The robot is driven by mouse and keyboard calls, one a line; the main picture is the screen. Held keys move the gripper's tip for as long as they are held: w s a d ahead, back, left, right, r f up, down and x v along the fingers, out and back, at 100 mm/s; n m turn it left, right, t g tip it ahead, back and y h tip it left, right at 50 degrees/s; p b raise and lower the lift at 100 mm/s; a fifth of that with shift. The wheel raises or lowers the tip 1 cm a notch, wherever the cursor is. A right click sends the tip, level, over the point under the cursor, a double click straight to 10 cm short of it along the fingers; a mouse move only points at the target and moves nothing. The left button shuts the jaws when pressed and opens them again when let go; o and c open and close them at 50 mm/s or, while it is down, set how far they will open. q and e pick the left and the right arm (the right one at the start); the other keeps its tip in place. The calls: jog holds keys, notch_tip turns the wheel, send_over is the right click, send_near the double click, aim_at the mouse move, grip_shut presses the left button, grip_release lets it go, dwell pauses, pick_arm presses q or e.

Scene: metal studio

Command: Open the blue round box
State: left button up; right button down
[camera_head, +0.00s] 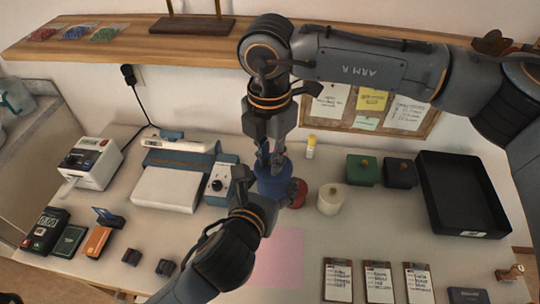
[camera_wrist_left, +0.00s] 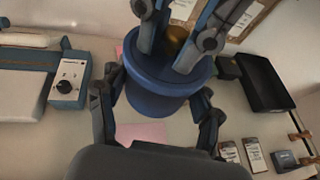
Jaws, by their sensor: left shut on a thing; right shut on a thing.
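The blue round box (camera_head: 273,184) stands on the table under both grippers. In the left wrist view its wide blue lid (camera_wrist_left: 140,72) with a gold knob (camera_wrist_left: 176,36) sits over the blue body (camera_wrist_left: 155,104). I cannot see a clear gap between lid and body. My left gripper (camera_head: 262,194) is shut on the box body from the front, one finger on each side in the left wrist view (camera_wrist_left: 157,108). My right gripper (camera_head: 272,166) comes down from above and is shut on the knob, which its fingers partly hide.
A red round thing (camera_head: 299,193) and a cream round box (camera_head: 331,199) stand close at right. Green (camera_head: 362,171) and black (camera_head: 399,173) boxes and a black tray (camera_head: 462,194) are farther right. A blue-grey device (camera_head: 219,185) is close left.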

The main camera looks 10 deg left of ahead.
pick_arm(q)
jog(key=shift+s+d+f, duration=0.15)
jog(key=shift+d+f, duration=0.05)
jog(key=shift+d, duration=0.05)
pick_arm(e)
jog(key=shift+w+a+r, duration=0.15)
jog(key=shift+r, duration=0.15)
pick_arm(q)
jog(key=shift+f, duration=0.1)
pick_arm(e)
jog(key=shift+r, duration=0.25)
pick_arm(q)
jog(key=shift+a, duration=0.2)
pick_arm(e)
jog(key=shift+r, duration=0.65)
pick_arm(q)
jog(key=shift+r, duration=0.2)
pick_arm(e)
jog(key=shift+r, duration=0.1)
